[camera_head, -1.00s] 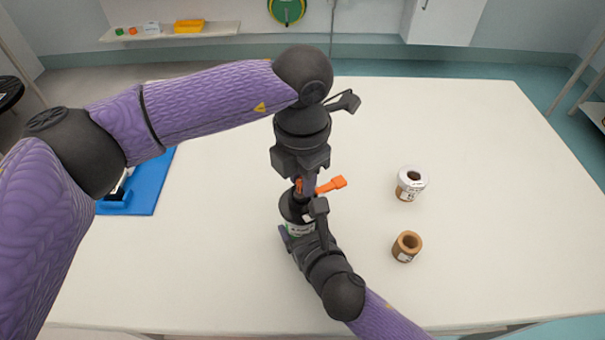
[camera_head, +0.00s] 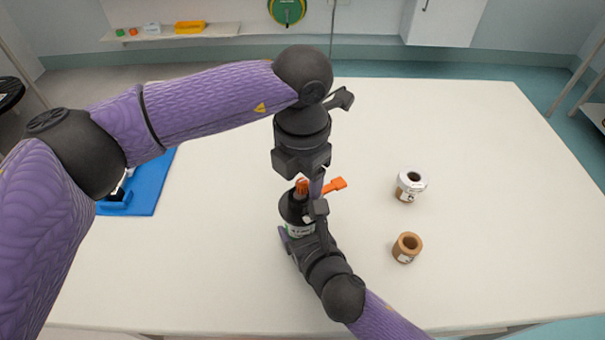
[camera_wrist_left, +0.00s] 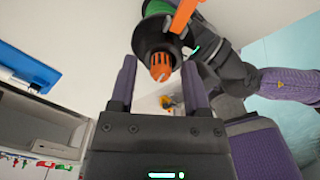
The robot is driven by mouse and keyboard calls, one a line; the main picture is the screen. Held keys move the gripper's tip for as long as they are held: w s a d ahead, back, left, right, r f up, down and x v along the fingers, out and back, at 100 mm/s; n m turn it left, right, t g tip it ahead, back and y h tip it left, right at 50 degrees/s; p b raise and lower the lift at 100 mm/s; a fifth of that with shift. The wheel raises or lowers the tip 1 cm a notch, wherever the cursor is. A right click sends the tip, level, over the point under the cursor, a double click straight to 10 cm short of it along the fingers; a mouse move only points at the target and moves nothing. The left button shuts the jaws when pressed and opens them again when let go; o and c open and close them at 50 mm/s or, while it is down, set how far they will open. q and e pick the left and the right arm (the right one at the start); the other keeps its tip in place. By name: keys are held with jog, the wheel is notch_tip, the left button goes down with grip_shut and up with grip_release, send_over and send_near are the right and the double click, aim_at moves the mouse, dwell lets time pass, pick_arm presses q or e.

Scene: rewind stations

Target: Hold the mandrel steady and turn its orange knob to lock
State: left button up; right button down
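The mandrel (camera_head: 294,212) is a black cylinder with a green-and-white label, standing near the table's middle. Its orange knob (camera_head: 302,186) is on top, and an orange lever (camera_head: 337,185) sticks out to the right. My left gripper (camera_head: 311,182) points down from above, beside the knob. In the left wrist view its fingers are spread and empty, with the ribbed knob (camera_wrist_left: 162,66) showing between and just beyond the tips. My right gripper (camera_head: 302,222) comes from the lower right with its fingers around the mandrel body; its contact is partly hidden.
A white roll (camera_head: 410,187) and a brown core (camera_head: 407,247) stand to the right on the white table (camera_head: 460,130). A blue mat (camera_head: 152,185) lies at the left, partly behind my left arm. The table's far right is clear.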

aim_at(303, 180)
pick_arm(q)
notch_tip(303, 180, up, 8)
jog(key=shift+r, duration=0.1)
dwell(0.5)
pick_arm(e)
grip_release()
jog(key=shift+d, duration=0.1)
